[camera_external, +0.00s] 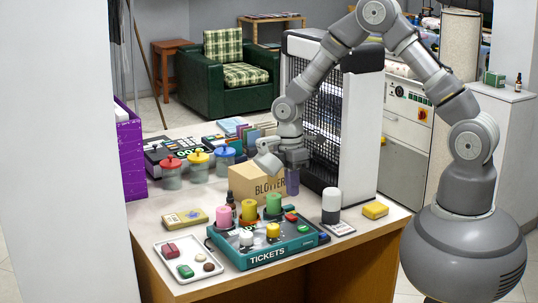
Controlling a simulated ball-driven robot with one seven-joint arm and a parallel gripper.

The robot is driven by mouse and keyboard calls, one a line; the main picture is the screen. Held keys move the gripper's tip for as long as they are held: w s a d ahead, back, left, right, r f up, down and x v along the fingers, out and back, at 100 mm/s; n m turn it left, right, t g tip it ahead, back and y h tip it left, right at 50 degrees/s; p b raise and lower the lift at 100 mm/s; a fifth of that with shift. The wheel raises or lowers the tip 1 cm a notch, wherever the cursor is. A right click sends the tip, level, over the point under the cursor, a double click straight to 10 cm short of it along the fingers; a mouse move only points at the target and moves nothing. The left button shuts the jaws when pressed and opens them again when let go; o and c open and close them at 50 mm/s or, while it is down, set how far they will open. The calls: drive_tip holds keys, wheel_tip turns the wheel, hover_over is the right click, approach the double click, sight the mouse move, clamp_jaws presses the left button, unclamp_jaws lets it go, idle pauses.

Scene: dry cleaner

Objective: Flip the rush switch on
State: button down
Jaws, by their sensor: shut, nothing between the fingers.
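I cannot pick out a switch labelled rush. A teal box marked TICKETS (265,255) sits near the counter's front edge. It bears pink, yellow, green and white upright pieces, plus a red button (291,216) and a green button (303,228) at its right side. My gripper (291,190) is shut and empty, pointing down above the back right of this box, beside the cardboard BLOTTER box (255,184). The gap between fingertips and box is hard to judge. Small details on the box are too small to read.
A white tray (167,250) with small items lies at the front left. Jars with red, yellow and blue lids (224,152) stand behind. A black mesh-fronted unit (330,120) rises behind my gripper. A yellow block (375,210) lies at the right.

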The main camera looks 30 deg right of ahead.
sight(294, 217)
drive_tip(key=f, duration=0.2)
drive_tip(key=f+b, duration=0.1)
drive_tip(key=f, duration=0.1)
drive_tip(key=f+b, duration=0.1)
drive_tip(key=f, duration=0.1)
drive_tip(key=shift+s+f, duration=0.15)
drive_tip(key=shift+s, duration=0.2)
drive_tip(key=shift+s+f, duration=0.15)
drive_tip(key=shift+f, duration=0.05)
drive_tip(key=shift+w+r, duration=0.2)
drive_tip(key=shift+w, duration=0.65)
wheel_tip(294, 217, up, 14)
drive_tip(key=s+p, duration=0.1)
drive_tip(key=p, duration=0.5)
drive_tip(key=shift+s, duration=0.35)
